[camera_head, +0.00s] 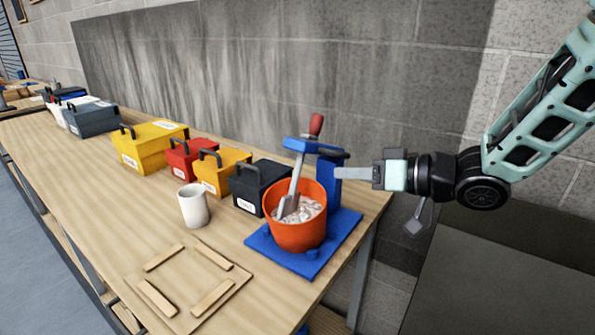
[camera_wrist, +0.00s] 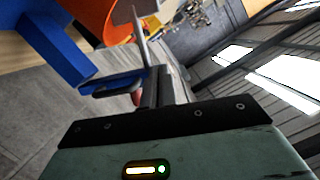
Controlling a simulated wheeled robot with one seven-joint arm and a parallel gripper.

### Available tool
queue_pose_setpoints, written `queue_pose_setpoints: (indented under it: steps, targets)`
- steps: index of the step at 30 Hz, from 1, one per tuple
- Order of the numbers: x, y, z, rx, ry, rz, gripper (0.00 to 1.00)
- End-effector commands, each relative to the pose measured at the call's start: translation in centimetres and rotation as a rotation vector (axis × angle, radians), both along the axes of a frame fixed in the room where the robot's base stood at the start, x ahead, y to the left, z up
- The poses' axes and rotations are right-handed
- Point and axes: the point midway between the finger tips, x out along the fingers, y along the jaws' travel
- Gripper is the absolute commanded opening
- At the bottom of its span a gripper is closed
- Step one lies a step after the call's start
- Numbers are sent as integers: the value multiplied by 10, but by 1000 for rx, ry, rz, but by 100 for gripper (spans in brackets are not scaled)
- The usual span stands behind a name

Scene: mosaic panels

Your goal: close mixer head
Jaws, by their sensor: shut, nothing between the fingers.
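The mixer stands at the right end of the table, with a blue base (camera_head: 258,243), a blue column (camera_head: 327,192) and an orange bowl (camera_head: 296,235). Its blue head (camera_head: 299,146) carries a red-tipped handle (camera_head: 316,125) and lies over the bowl. A grey paddle (camera_head: 291,195) slants from the head into pale contents. My gripper (camera_head: 340,173) is shut and empty, level with the column top at its right; whether it touches is unclear. In the wrist view, the column (camera_wrist: 50,42), the bowl (camera_wrist: 98,17) and the head (camera_wrist: 103,80) show close by.
A white mug (camera_head: 194,205) and a wooden frame (camera_head: 184,283) are left of the mixer. Black (camera_head: 262,187), yellow (camera_head: 222,172) and red (camera_head: 190,160) toolboxes line the back. A grey wall rises behind.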

Motion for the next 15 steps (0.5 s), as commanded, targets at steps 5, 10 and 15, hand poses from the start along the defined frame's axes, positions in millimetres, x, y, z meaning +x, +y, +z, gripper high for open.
queue_pose_setpoints:
  steps: [5,10,15]
  targets:
    - [9,17,-5,2,0,5,0]
    - [27,46,-12,3,2,5,0]
    - [45,75,-19,3,2,4,0]
